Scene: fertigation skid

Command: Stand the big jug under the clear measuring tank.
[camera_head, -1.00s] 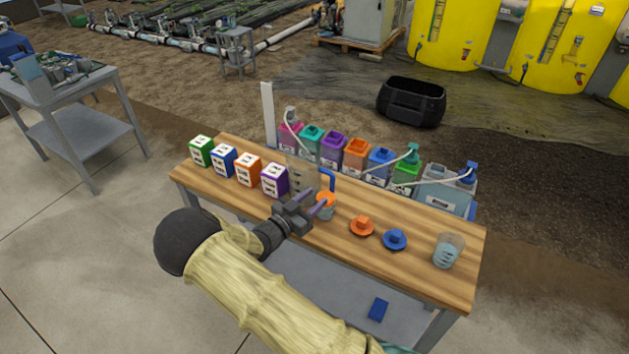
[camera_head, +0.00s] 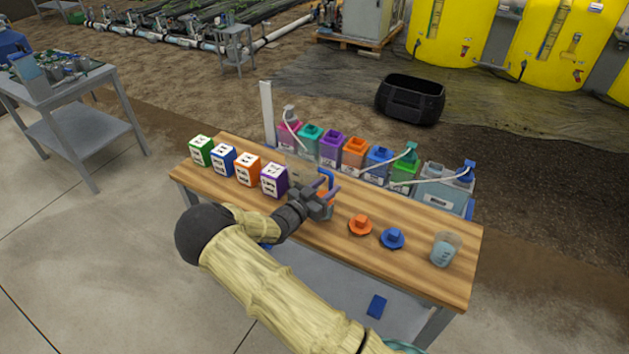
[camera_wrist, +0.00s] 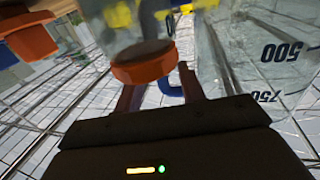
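A large clear jug (camera_head: 300,170) with graduation marks stands on the wooden bench, right of the purple-and-white box. Its blue handle (camera_head: 328,174) is on its right side. The wrist view shows the clear wall marked 500 and 750 (camera_wrist: 275,65) and the blue handle (camera_wrist: 172,84). My gripper (camera_head: 329,188) is at the handle side; its fingers (camera_wrist: 160,92) are apart and I see no grip on the handle. A small clear cup with an orange top (camera_wrist: 145,66) is close by the fingers, largely hidden in the head view. I cannot surely pick out the clear measuring tank.
An orange lid (camera_head: 360,225), a blue lid (camera_head: 392,238) and a small beaker (camera_head: 446,249) stand to the right on the bench (camera_head: 425,283). Several coloured canisters and a larger pale tank (camera_head: 443,190) with hoses line the back. The front strip of the bench is fairly clear.

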